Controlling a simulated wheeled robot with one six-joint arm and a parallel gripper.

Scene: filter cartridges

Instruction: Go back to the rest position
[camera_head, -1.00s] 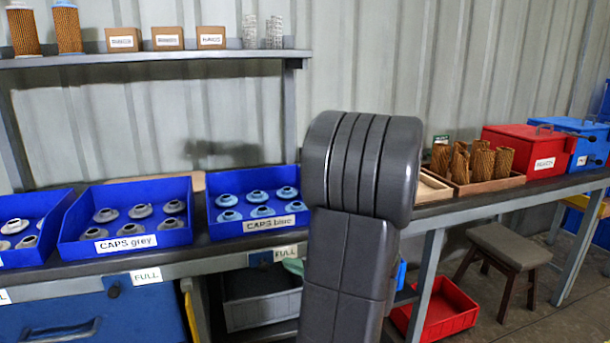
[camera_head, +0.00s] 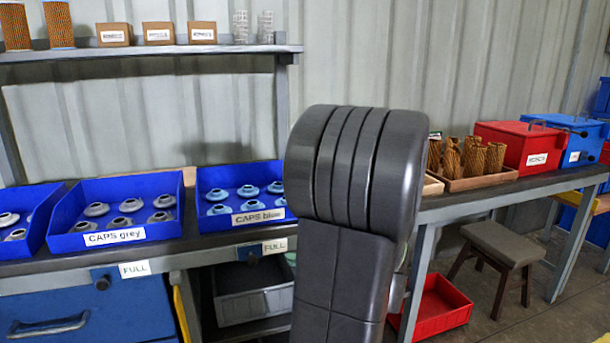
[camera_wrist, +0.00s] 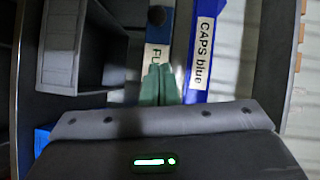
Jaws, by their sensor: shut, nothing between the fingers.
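My gripper (camera_wrist: 160,70) shows in the wrist view as two greenish fingers held together, with nothing between them. In that view they are in front of the bench edge, beside the blue tray labelled "CAPS blue" (camera_wrist: 199,60) and a white "FULL" label (camera_wrist: 155,56). In the head view, my dark arm fills the middle and hides nearly all of the gripper. The "CAPS blue" tray (camera_head: 212,226) stands on the bench just left of the arm and holds several light blue caps (camera_head: 248,190).
The "CAPS grey" tray (camera_head: 160,236) stands further left with grey caps. Right of the arm are a wooden tray of brown cartridges (camera_head: 472,160), a red box (camera_head: 516,147) and a blue box (camera_head: 572,130). A grey bin (camera_head: 255,305), red bin (camera_head: 445,305) and stool (camera_head: 502,243) are below.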

